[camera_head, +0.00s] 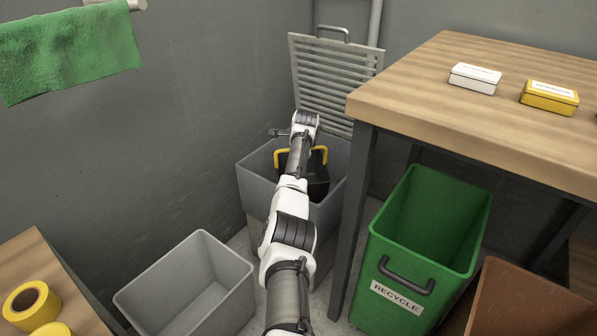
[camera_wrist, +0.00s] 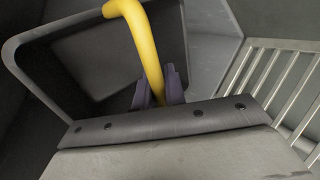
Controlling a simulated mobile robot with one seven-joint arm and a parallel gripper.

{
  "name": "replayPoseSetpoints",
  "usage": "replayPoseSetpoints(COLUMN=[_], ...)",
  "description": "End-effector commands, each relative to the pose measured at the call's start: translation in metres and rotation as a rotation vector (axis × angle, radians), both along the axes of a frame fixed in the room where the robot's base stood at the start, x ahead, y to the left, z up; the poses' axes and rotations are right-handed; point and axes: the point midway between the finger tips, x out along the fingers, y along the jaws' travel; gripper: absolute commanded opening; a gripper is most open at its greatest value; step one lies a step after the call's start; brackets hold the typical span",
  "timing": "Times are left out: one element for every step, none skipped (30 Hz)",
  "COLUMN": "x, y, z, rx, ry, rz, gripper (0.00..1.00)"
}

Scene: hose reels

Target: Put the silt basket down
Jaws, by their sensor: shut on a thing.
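The silt basket (camera_head: 319,176) is a dark container with a yellow handle (camera_head: 283,153), partly hidden behind my arm in the head view. It is inside or just above the opening of a grey square pit or box (camera_head: 253,180); I cannot tell whether it touches the bottom. In the wrist view my gripper (camera_wrist: 160,92) has its dark fingers shut on the yellow handle (camera_wrist: 140,40). The basket's dark rim and interior (camera_wrist: 105,55) show around the handle. In the head view my fingers are hidden by the arm.
A slatted metal grate (camera_head: 333,80) leans on the wall behind the pit. A wooden table (camera_head: 480,95) with tins stands close on the right. An empty grey bin (camera_head: 190,285) stands at front left, a green recycle bin (camera_head: 425,235) at right. Bare floor between them is narrow.

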Motion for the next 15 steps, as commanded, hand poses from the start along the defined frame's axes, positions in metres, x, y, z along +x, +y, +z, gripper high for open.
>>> replayPoseSetpoints(x=[0.0, 0.0, 0.0, 0.001, 0.001, 0.001, 0.001, 0.0, 0.0, 0.0, 0.0, 0.0, 0.0, 0.0, 0.0], y=[0.0, 0.0, 0.0, -0.001, -0.001, -0.001, -0.001, -0.001, -0.001, -0.001, -0.001, -0.001, -0.001, -0.001, -0.001], z=[-0.011, -0.015, -0.019, -0.021, -0.023, -0.025, -0.027, -0.028, -0.032, -0.035, -0.039, -0.045, -0.051, -0.056, -0.062], rx=[-0.001, -0.001, -0.001, 0.0, 0.0, 0.0, 0.0, -0.001, 0.0, 0.0, 0.0, 0.0, 0.001, 0.001, 0.0], ry=[-0.001, -0.001, -0.002, -0.003, -0.003, -0.003, -0.003, -0.002, -0.002, -0.002, -0.002, -0.001, 0.0, 0.0, -0.001], rz=[-0.001, -0.001, -0.001, -0.001, -0.001, -0.001, -0.001, -0.001, -0.001, -0.001, -0.001, -0.001, -0.001, -0.001, -0.001], gripper=[0.0, 0.0, 0.0, 0.0, 0.0, 0.0, 0.0, 0.0, 0.0, 0.0, 0.0, 0.0, 0.0, 0.0, 0.0])
